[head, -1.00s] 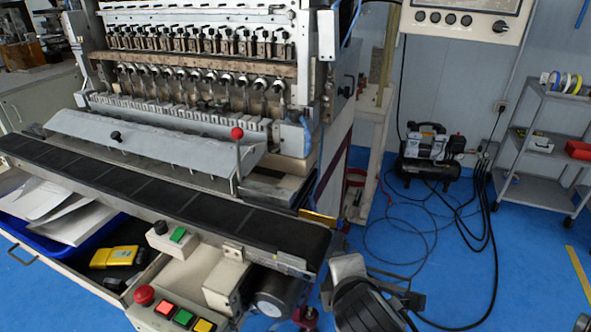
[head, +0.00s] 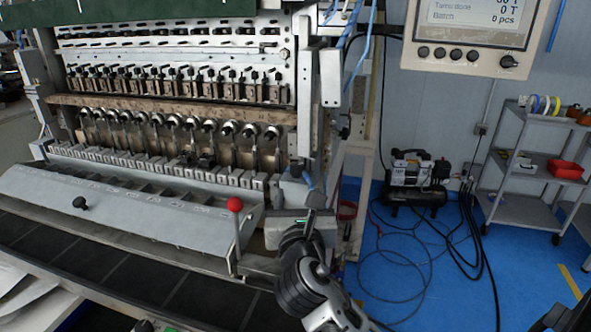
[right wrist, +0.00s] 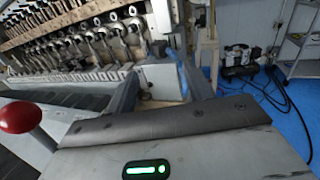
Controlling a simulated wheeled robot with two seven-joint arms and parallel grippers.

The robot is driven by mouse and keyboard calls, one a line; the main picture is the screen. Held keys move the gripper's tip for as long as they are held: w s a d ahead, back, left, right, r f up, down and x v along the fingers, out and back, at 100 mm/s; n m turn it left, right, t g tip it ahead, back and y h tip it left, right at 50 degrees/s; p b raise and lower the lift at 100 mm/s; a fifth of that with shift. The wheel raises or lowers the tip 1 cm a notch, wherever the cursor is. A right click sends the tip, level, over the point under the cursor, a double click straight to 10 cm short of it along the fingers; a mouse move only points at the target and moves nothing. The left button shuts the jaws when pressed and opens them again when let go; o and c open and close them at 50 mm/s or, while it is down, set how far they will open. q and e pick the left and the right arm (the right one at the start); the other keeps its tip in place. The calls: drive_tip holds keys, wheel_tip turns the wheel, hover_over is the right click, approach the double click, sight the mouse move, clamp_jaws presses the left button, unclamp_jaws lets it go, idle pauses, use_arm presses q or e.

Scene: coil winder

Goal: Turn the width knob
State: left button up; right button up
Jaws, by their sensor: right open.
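No label marks the width knob, so I cannot tell which knob it is. A dark knob (head: 509,61) sits at the right end of the control panel's row of small round knobs. Another small black knob (head: 344,131) is on the winder's right side. A black knob (head: 80,203) stands on the sloped grey cover. My right gripper (head: 312,198) is in front of the winder's right end, below the side knob. In the right wrist view its two fingers (right wrist: 163,84) are apart with nothing held between them. My left gripper is not in view.
A red ball-topped lever (head: 235,204) stands just left of my right gripper; it also shows in the right wrist view (right wrist: 20,117). The control panel (head: 470,35) hangs upper right. A compressor (head: 417,180) with hoses and a grey trolley (head: 520,185) stand on the blue floor.

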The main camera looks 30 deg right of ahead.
sight(297, 174)
drive_tip(key=x, duration=0.9)
drive_tip(key=shift+w+d+p, duration=0.2)
drive_tip(key=shift+w+p, duration=0.15)
drive_tip(key=shift+c, duration=0.3)
drive_tip(key=c, duration=0.9)
